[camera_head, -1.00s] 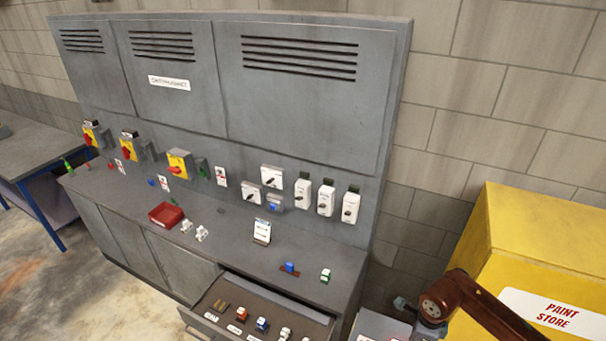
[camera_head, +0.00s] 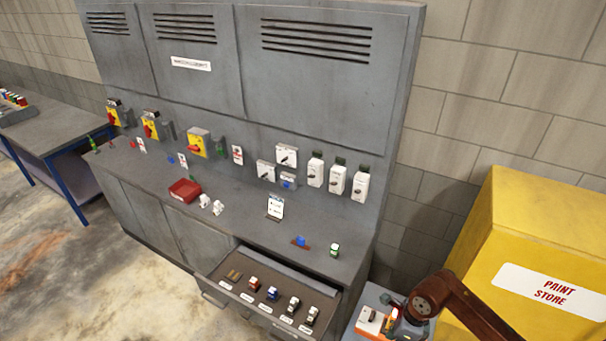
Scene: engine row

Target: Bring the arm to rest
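A brown-red arm link of mine (camera_head: 455,300) comes in at the lower right, in front of the yellow paint store cabinet. Its gripper is not clearly in view; the part near its end is small and cut by the lower edge. My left arm and gripper do not show. The grey control cabinet (camera_head: 330,95) fills the middle, with an open drawer (camera_head: 240,297) at its lower front. The drawer holds several small blocks in a row above white labels.
The yellow cabinet (camera_head: 500,235) stands at the right. A small grey-topped surface with an orange and white item (camera_head: 370,321) is beside my arm. A blue-legged table (camera_head: 50,133) is at the left. The floor at lower left is clear.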

